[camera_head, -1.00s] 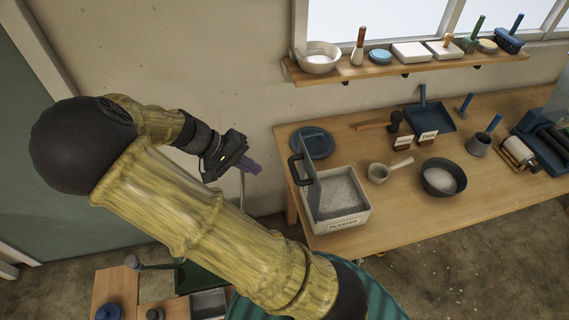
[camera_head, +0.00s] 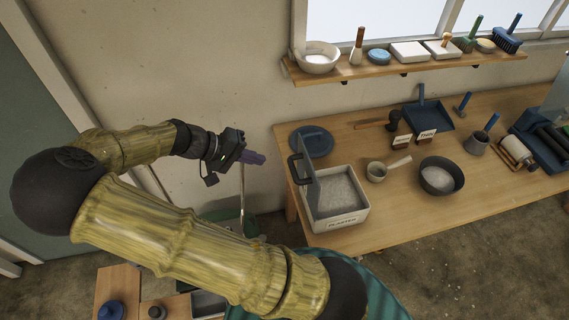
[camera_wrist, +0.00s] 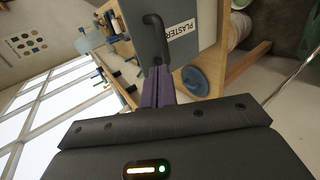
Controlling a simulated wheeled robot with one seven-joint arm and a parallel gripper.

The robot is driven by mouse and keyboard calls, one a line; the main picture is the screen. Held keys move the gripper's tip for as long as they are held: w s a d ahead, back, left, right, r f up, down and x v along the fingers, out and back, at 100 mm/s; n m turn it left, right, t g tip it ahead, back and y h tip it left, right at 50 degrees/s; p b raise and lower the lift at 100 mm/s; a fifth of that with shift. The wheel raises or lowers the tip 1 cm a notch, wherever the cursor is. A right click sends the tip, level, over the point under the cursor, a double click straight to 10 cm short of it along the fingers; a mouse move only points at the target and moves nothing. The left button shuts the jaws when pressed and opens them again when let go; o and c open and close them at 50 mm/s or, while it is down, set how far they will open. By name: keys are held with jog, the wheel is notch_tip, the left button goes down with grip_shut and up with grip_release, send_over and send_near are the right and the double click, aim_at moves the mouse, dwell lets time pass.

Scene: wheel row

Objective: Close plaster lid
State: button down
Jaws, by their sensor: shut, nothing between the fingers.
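The white plaster box (camera_head: 338,222), labelled PLASTER, stands at the left front corner of the wooden table with pale powder inside. Its grey lid (camera_head: 309,178) stands upright, hinged open at the left side, with a dark handle (camera_head: 293,168) on its outer face.
A round blue lid (camera_head: 318,141) lies behind the box. A wall shelf (camera_head: 420,68) holds several items above.

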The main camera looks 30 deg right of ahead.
aim_at(292, 169)
jog(key=p+x, duration=0.2)
jog(key=x, duration=0.7)
jog(key=shift+d+p, duration=0.15)
jog(key=shift+p, duration=0.15)
jog(key=shift+s+f, duration=0.15)
jog(key=shift+f, duration=0.15)
